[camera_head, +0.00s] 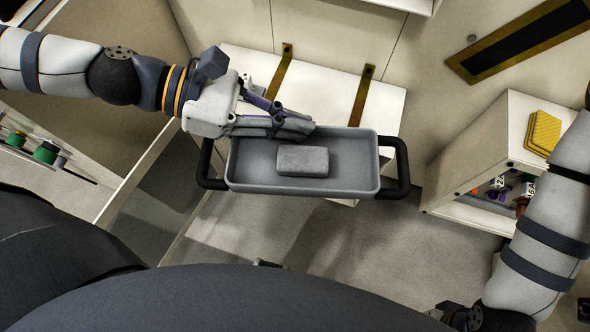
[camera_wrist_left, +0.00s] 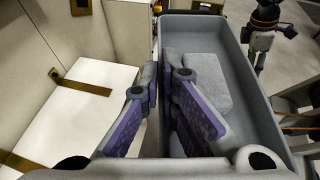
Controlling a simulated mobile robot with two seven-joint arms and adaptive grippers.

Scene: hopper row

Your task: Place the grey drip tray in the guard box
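The grey drip tray (camera_head: 350,184) is a shallow rectangular tray with a black handle at each end. A lighter grey block (camera_head: 302,161) lies inside it. My left gripper (camera_head: 308,126) is at the tray's far wall. In the left wrist view my left gripper's purple-padded fingers (camera_wrist_left: 162,78) are on either side of the tray's wall (camera_wrist_left: 163,32), close to it, and look shut on it. The tray overlaps the front of a white box (camera_head: 325,92) with two brass straps; I cannot tell whether this is the guard box. My right gripper (camera_wrist_left: 260,45) is small and partly shown in the wrist view.
A white cabinet (camera_head: 508,135) at the right holds small coloured items, with a yellow pad (camera_head: 543,132) on top. A brass-framed dark slot (camera_head: 525,38) is in the panel behind. Green-capped items (camera_head: 45,152) stand at the left. Bare floor (camera_head: 300,235) shows below the tray.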

